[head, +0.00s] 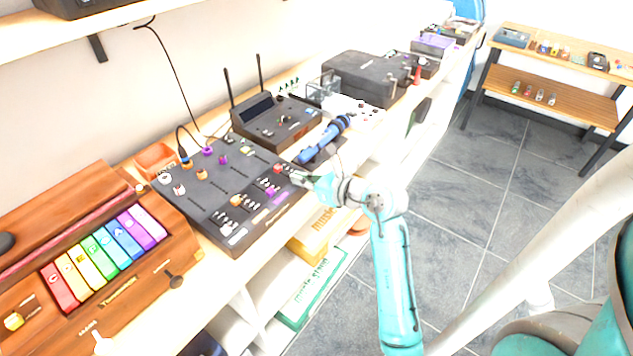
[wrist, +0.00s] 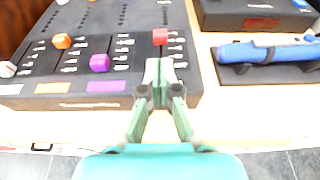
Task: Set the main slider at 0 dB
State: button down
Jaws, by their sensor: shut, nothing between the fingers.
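The dark mixer panel (head: 195,200) lies on the bench; its front edge also shows in the wrist view (wrist: 75,101). Its rightmost slider has a red cap (wrist: 160,36), also in the head view (head: 278,168), with scale marks too small to read. Which slider is labelled main cannot be read. My gripper (wrist: 158,66) is shut and empty. Its fingertips are over the red slider's strip, just on the near side of the red cap; contact cannot be told. In the head view my gripper (head: 296,180) is at the panel's right edge.
Left of the red cap are purple (wrist: 100,63), orange (wrist: 62,41) and white (wrist: 5,69) slider caps. A blue cylindrical instrument (head: 326,139) lies right of the panel. A dark box with two antennas (head: 276,124) stands behind. A wooden colour-key instrument (head: 95,250) is at left.

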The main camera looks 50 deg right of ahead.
aim_at(280, 169)
jog(key=shift+w+a, duration=0.1)
jog(key=shift+w, duration=1.9)
jog(key=shift+w, duration=0.65)
jog(key=shift+s, duration=0.1)
